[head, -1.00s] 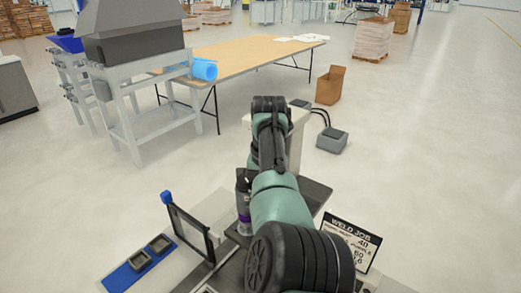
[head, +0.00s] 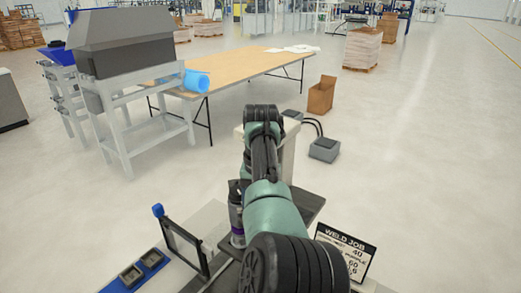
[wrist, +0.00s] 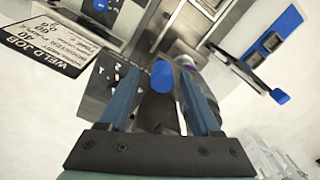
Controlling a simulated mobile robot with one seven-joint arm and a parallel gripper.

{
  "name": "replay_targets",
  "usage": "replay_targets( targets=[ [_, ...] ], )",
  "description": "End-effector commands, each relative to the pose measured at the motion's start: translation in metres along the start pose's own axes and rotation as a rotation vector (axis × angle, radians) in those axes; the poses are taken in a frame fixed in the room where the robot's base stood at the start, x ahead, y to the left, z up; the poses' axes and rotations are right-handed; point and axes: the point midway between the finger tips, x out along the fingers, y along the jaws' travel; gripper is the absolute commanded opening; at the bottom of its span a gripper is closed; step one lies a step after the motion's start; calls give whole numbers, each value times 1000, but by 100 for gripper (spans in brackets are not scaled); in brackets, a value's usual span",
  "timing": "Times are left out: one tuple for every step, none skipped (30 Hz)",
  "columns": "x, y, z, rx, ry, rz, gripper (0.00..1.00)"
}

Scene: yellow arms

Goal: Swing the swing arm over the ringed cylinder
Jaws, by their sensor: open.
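My gripper (wrist: 159,74) shows in the wrist view with its two blue fingers apart. A dark bar with a rounded blue end (wrist: 163,77), possibly the swing arm's handle, lies between the fingers in the picture; I cannot tell whether they touch it. A grey cylinder (wrist: 186,62) with a purple ring stands just beyond the right finger. In the head view the cylinder (head: 236,213) stands upright just left of my arm, which hides my gripper and the dark bar.
A dark frame (head: 184,248) with a blue knob (head: 158,210) stands left of the cylinder, beside a blue tray (head: 117,287) with square blocks. A WELD JOB sign (head: 345,250) stands right. Behind are a long table (head: 245,68) and open floor.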

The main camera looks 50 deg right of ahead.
Motion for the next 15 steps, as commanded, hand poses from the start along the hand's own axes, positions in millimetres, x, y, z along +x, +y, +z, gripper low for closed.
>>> replay_targets(
  targets=[
    [-5, 0, -1, 0, 3, -1, 64],
    [-9, 0, -1, 0, 5, -1, 64],
    [-16, 0, -1, 0, 6, -2, 64],
    [-21, 0, -1, 0, 8, -2, 64],
    [-28, 0, -1, 0, 7, -1, 64],
    [-37, 0, -2, 0, 9, -2, 64],
    [-44, 0, -2, 0, 8, -1, 64],
    [-52, 0, -1, 0, 9, -2, 64],
    [-61, 0, -1, -1, 7, -2, 64],
    [-67, 0, -1, -1, 6, -1, 64],
    [-73, 0, -1, 0, 6, -1, 64],
    [-83, 1, -1, 0, 6, -1, 64],
    [-89, 1, -1, 1, 5, -1, 64],
    [-93, 1, -1, 0, 4, -1, 64],
    [-99, 1, -1, 0, 4, -1, 64]
  ],
)
